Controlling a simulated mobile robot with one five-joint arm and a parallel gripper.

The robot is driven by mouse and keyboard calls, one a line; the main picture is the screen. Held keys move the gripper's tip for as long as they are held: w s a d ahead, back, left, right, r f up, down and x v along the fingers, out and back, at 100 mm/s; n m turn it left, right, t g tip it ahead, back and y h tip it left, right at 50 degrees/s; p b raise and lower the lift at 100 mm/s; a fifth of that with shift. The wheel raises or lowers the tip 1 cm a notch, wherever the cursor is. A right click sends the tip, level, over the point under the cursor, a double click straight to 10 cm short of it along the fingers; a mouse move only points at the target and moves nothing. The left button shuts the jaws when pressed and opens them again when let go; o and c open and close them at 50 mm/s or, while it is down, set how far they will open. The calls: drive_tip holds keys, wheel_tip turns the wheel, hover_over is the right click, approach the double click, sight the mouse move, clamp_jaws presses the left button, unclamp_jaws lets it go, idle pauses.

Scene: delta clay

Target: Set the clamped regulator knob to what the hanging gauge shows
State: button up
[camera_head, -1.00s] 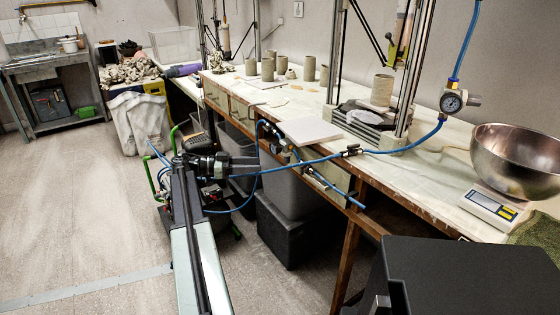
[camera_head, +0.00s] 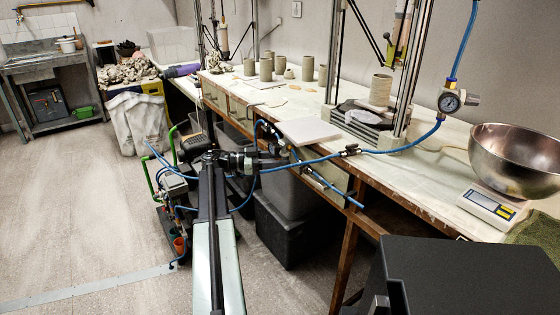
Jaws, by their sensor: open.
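A dark fitting with a blue hose, seemingly the clamped regulator (camera_head: 272,134), sits at the bench's front edge left of centre. Its knob and setting cannot be made out. My gripper (camera_head: 279,158) is open, at the end of my arm, and appears just below and in front of this fitting in the picture. I cannot tell whether they touch.
Blue hose with a black connector (camera_head: 351,150) runs along the bench front. A white board (camera_head: 309,131), clay cylinders (camera_head: 266,69), a scale (camera_head: 488,207) and a steel bowl (camera_head: 516,158) stand on the bench. Dark bins (camera_head: 286,229) are below. Floor at left is clear.

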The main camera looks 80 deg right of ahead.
clamp_jaws()
drive_tip(key=shift+a+h, duration=0.15)
drive_tip(key=shift+h, duration=0.15)
drive_tip(key=shift+n, duration=0.3)
drive_tip(key=n+t+h, duration=0.2)
drive_tip(key=h, duration=0.1)
drive_tip(key=n+t+h, duration=0.3)
drive_tip(key=s+n+t+h, duration=0.1)
drive_tip(key=n+t+h, duration=0.1)
drive_tip(key=n+h, duration=0.1)
drive_tip(key=shift+a+t+h, duration=0.4)
drive_tip(key=shift+h, duration=0.2)
drive_tip(key=shift+w+d+n+t, duration=0.1)
drive_tip(key=shift+n+t, duration=0.2)
